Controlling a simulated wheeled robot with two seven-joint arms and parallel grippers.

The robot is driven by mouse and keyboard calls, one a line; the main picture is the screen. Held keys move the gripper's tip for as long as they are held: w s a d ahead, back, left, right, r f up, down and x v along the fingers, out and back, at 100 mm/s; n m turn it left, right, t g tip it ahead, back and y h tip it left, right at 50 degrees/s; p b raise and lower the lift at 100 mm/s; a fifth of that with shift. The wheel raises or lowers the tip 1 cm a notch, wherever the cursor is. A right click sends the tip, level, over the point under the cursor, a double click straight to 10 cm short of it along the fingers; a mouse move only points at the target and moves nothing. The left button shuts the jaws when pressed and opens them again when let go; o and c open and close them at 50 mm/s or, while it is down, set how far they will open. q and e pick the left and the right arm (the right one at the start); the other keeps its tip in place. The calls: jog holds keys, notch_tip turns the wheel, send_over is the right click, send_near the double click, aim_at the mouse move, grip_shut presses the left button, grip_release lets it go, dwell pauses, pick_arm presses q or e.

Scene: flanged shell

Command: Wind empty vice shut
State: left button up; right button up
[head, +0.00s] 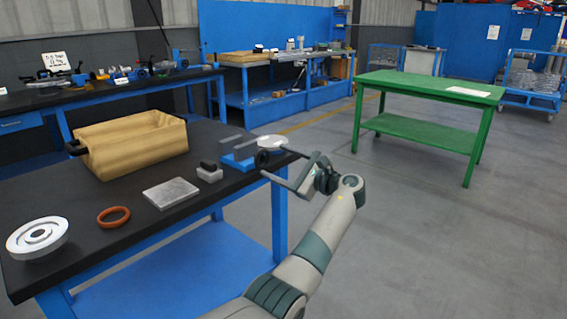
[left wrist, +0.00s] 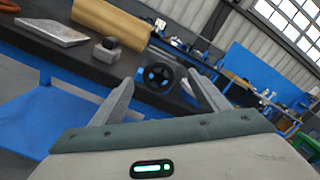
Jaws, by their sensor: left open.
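The vice (head: 238,161) has a blue body and grey jaws and stands at the right edge of the dark bench. A gap shows between its jaws, and I see nothing held in it. Its black handwheel (head: 262,158) faces my left gripper (head: 276,162), which is open, with its fingers reaching toward the wheel. In the left wrist view the handwheel (left wrist: 158,76) appears between the two open fingertips (left wrist: 160,80). Contact with the wheel cannot be told. The vice body is partly hidden in that view. My right gripper is out of view.
On the bench (head: 125,205) are a wooden box (head: 135,150), a grey plate (head: 171,193), a small grey block with a black top (head: 209,172), an orange ring (head: 113,217), a flanged silver part (head: 38,238) and a pale round disc (head: 272,142). A green table (head: 430,86) stands farther off.

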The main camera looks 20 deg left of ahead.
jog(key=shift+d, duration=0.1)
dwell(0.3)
